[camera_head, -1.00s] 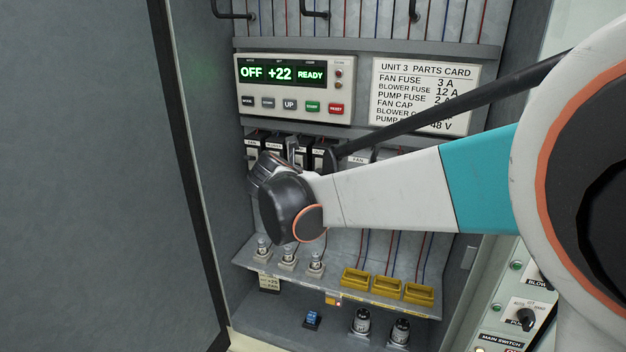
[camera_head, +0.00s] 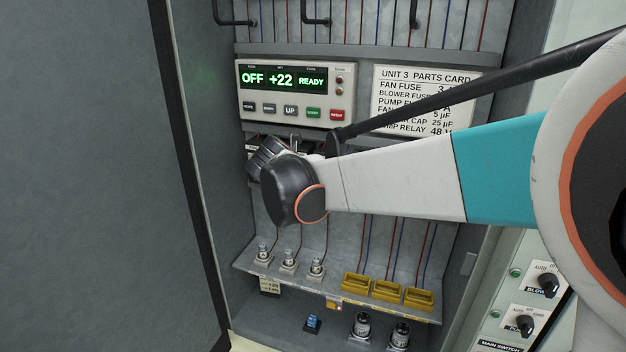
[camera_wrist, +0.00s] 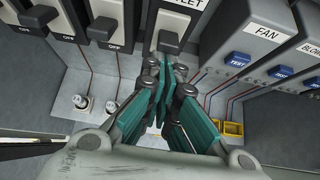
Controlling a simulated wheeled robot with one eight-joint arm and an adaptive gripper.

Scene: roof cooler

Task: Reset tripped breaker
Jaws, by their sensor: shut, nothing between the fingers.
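A row of breakers hangs in the open cabinet. In the wrist view, the outlet breaker (camera_wrist: 173,22), its label partly cut off, has a dark lever (camera_wrist: 168,42). To its left are a breaker lever (camera_wrist: 103,28) and another at the far left (camera_wrist: 38,17), both with OFF printed below. My gripper (camera_wrist: 166,72) is shut and empty, its fingertips just below the outlet lever; I cannot tell whether they touch it. In the head view, my wrist hides most of the breaker row and the fingers.
A control panel (camera_head: 296,90) above reads OFF, +22 and READY. A parts card (camera_head: 425,95) is beside it. A FAN module (camera_wrist: 255,45) with a blue TEST button is right of the outlet breaker. A shelf (camera_head: 330,288) with fuses and yellow holders is below.

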